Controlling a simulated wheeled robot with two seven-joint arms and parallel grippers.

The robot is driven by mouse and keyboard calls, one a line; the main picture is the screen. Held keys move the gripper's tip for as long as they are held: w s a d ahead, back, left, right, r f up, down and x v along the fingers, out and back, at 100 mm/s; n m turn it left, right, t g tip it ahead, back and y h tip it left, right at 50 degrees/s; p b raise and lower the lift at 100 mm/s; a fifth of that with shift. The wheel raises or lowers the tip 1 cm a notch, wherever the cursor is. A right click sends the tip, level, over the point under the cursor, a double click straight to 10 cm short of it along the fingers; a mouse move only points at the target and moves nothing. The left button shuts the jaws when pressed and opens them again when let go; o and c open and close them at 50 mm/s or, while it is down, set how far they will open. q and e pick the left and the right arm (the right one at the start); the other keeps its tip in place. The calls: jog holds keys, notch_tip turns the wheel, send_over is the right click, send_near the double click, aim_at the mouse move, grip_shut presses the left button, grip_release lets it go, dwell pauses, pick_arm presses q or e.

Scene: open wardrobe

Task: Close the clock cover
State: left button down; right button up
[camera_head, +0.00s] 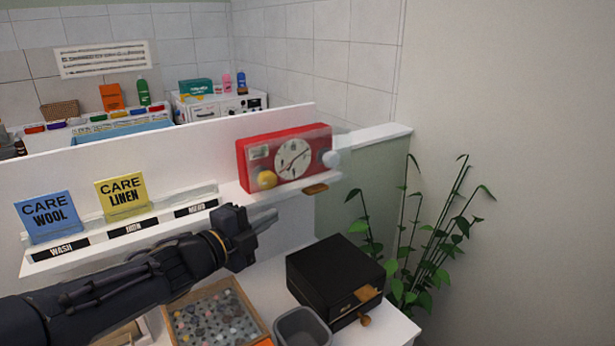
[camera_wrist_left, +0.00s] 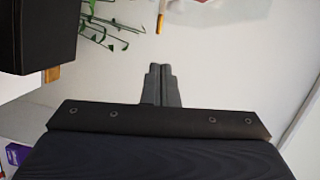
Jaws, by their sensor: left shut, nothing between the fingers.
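A red clock (camera_head: 262,150) with a round white dial (camera_head: 294,159) stands on the white shelf. My right gripper is in neither view.
A brown tab (camera_head: 315,189) is at the shelf edge below the clock. A black box (camera_head: 330,268), grey bin (camera_head: 301,328) and tray of small pieces (camera_head: 175,322) stand below. Blue (camera_head: 46,215) and yellow (camera_head: 121,195) care cards stand left. A plant (camera_head: 430,245) is at right.

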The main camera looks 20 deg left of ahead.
aim_at(295, 193)
pick_arm(q)
jog(key=w+m+p, duration=0.1)
jog(key=w+p, duration=0.2)
jog(key=w, duration=0.8)
jog(key=shift+w+f+h, duration=0.2)
jog(key=shift+w+h, duration=0.1)
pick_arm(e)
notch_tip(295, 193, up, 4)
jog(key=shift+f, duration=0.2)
pick_arm(q)
jog(key=f+m+b, duration=0.1)
jog(key=b, duration=0.2)
jog(key=a+f+m+b, duration=0.1)
jog(key=b, duration=0.2)
jog(key=shift+w+t, duration=0.3)
jog(key=shift+w+a+r+m+h+b, duration=0.1)
jog(key=shift+a+m+h+b, duration=0.2)
jog(key=shift+b, duration=0.25)
jog(key=shift+r, duration=0.15)
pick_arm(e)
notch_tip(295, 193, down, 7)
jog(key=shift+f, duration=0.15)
